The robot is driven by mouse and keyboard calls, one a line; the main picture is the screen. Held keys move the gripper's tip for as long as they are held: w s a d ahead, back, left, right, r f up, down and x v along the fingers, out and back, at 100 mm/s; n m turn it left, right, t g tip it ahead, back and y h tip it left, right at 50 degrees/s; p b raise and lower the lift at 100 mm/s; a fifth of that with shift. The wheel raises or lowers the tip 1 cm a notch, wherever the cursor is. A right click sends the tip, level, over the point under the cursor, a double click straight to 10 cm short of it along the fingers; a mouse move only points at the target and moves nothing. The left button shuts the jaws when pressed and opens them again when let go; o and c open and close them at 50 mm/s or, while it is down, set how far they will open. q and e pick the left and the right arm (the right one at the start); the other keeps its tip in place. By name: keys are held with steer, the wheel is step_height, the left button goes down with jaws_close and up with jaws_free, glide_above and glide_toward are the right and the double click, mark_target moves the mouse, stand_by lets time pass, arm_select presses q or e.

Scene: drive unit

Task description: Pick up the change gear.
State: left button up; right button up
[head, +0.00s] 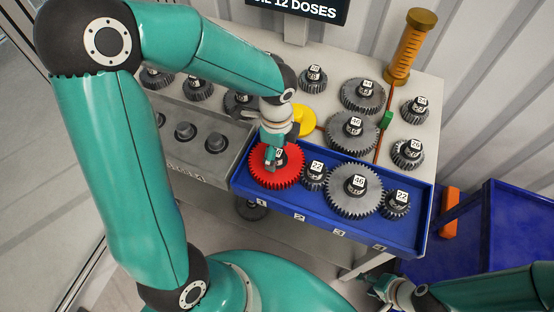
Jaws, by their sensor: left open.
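A large red gear (262,178) lies in the left end of the blue tray, in the place marked 1. My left gripper (272,162) points down over the middle of this gear, at its dark hub, and is open. The gripper hides part of the hub and its label, and I cannot tell whether the fingers touch it. I cannot tell from the picture which gear is the change gear. My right gripper (380,288) is low at the bottom right, away from the gears; its fingers are too small to read.
The blue tray (322,219) also holds grey gears (343,198) labelled 22 and 46. More grey gears (362,95) stand on the table behind, near an orange-brown cylinder (408,52) and a yellow disc (304,121). A grey tray (180,158) with dark pegs adjoins at left. A blue bin (515,235) stands at right.

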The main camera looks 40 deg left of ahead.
arm_select(q)
jaws_close()
steer(key=shift+r, duration=0.1)
steer(key=shift+w, duration=0.1)
stand_by(0.3)
